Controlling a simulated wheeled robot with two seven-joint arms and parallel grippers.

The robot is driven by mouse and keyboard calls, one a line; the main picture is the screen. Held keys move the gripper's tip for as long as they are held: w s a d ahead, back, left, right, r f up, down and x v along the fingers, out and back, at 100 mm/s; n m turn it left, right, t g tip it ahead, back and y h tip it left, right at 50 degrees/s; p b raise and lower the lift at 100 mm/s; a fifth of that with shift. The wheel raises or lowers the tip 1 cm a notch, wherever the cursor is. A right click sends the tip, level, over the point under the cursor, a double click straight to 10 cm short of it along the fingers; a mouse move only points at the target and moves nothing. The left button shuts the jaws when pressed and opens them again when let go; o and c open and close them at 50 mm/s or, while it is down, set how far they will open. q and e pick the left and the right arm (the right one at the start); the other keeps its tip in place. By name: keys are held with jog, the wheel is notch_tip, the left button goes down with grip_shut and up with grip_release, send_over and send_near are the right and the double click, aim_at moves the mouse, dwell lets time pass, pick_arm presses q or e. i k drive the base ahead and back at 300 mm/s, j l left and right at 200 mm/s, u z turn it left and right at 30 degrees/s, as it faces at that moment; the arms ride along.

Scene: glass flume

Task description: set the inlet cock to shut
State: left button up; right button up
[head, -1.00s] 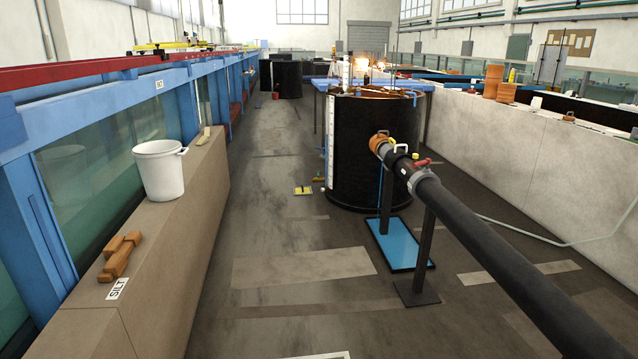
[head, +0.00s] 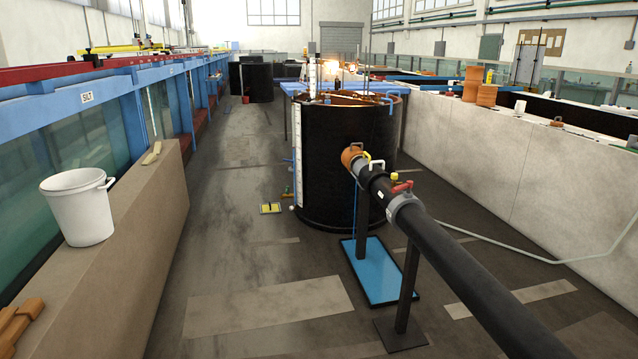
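A thick black pipe (head: 478,285) runs from the lower right to an orange coupling (head: 352,154) at the side of a large black tank (head: 325,185). On top of the pipe near the tank is a red handle (head: 402,187), with a small yellow fitting (head: 394,177) just behind it and a white loop handle (head: 376,165) nearer the coupling. The red handle looks like the inlet cock's lever, but it is too small to tell its setting surely. Neither of my grippers is in view.
A blue tray (head: 392,288) and dark pipe stands (head: 408,285) stand on the floor under the pipe. A white bucket (head: 78,215) sits on the left ledge (head: 125,225). A low pale wall (head: 520,170) bounds the right. The floor aisle left of the tank is mostly clear.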

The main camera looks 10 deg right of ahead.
aim_at(409, 183)
jog(key=i+l+z, duration=0.1)
jog(key=l, duration=0.3)
jog(key=i+l, duration=0.15)
jog(key=l, duration=0.25)
jog(key=i+l+z, duration=0.15)
jog(key=l, duration=0.25)
jog(key=i+l, duration=0.15)
jog(key=l, duration=0.25)
jog(key=i+j+z, duration=0.1)
jog(key=z, duration=0.3)
jog(key=i+j+z, duration=0.15)
jog(key=z, duration=0.3)
jog(key=i+j, duration=0.05)
